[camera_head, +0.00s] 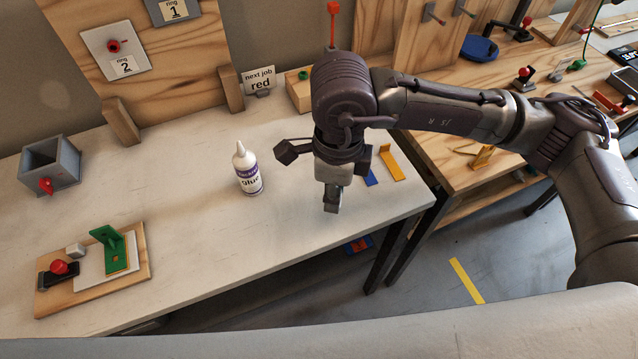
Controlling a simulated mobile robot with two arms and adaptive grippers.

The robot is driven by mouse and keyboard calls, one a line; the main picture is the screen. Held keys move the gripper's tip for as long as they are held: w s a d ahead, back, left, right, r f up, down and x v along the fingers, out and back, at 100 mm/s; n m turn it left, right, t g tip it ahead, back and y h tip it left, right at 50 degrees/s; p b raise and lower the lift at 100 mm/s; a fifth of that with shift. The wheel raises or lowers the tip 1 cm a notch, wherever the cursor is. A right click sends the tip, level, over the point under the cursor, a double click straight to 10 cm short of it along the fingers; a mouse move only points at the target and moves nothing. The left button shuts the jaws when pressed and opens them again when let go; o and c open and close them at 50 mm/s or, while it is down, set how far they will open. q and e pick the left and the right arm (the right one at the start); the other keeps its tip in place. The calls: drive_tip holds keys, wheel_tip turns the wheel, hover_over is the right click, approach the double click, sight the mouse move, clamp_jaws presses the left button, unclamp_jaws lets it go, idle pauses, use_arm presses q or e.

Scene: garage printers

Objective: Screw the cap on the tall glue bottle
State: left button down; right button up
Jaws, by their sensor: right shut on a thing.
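A white glue bottle (249,181) with a purple-and-white label stands upright on the pale bench top. A white pointed cone sits on top of it. I cannot tell whether this cone is a nozzle or a cap. My right gripper (331,207) points down over the bench, to the right of the bottle and apart from it. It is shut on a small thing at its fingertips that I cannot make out. No separate cap can be made out on the bench. My left gripper is not in view.
A wooden board (140,279) with a green bracket (112,250) lies at front left. A grey box (52,167) stands at far left. Yellow (391,163) and blue (371,179) pieces lie near the right edge. A "next job red" sign (259,79) stands behind. Bench around the bottle is clear.

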drive_tip(key=shift+s+d+r, duration=0.25)
drive_tip(key=shift+s+d, duration=0.05)
drive_tip(key=shift+s, duration=0.1)
drive_tip(key=d+f+n, duration=0.2)
drive_tip(key=d+n, duration=1)
drive_tip(key=n, duration=0.9)
drive_tip(key=shift+d+n, duration=0.3)
drive_tip(key=shift+d, duration=0.1)
